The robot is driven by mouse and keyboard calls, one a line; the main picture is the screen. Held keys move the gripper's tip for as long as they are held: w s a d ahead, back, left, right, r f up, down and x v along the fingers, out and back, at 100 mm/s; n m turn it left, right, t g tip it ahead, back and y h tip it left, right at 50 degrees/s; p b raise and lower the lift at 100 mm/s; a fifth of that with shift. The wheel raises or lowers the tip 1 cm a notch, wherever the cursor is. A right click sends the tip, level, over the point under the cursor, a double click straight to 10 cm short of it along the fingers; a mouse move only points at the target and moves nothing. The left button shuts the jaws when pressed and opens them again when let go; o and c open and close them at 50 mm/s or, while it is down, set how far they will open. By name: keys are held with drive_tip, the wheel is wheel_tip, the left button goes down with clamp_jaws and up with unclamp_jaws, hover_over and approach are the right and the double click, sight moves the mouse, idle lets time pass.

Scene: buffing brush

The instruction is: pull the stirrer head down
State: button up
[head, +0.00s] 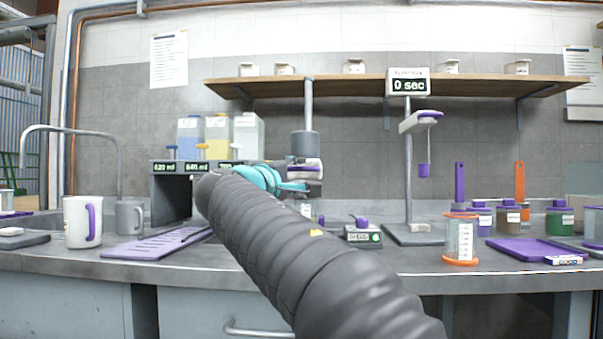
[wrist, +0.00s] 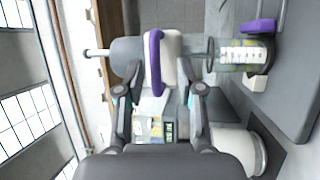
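The stirrer head (head: 305,169) is a white body with a purple handle, below a grey cylinder on a vertical pole. It also shows in the wrist view (wrist: 170,45), with its purple handle (wrist: 157,62) across it. My gripper (head: 288,180), with teal parts, is close to the head's left side in the head view. In the wrist view my gripper (wrist: 160,92) has its two fingers apart, one on each side of the handle's line. The handle appears just beyond the fingertips; I cannot tell whether they touch. A clear labelled jar (wrist: 245,55) is beneath the head.
A stand with a 0 sec display (head: 408,86) and a hanging purple piece (head: 424,170) is to the right. A dispenser (head: 172,185) with several containers is left. A small device with a purple knob (head: 362,234) sits on the worktop.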

drive_tip(key=v, duration=0.9)
drive_tip(key=shift+s, duration=0.1)
idle(1.4)
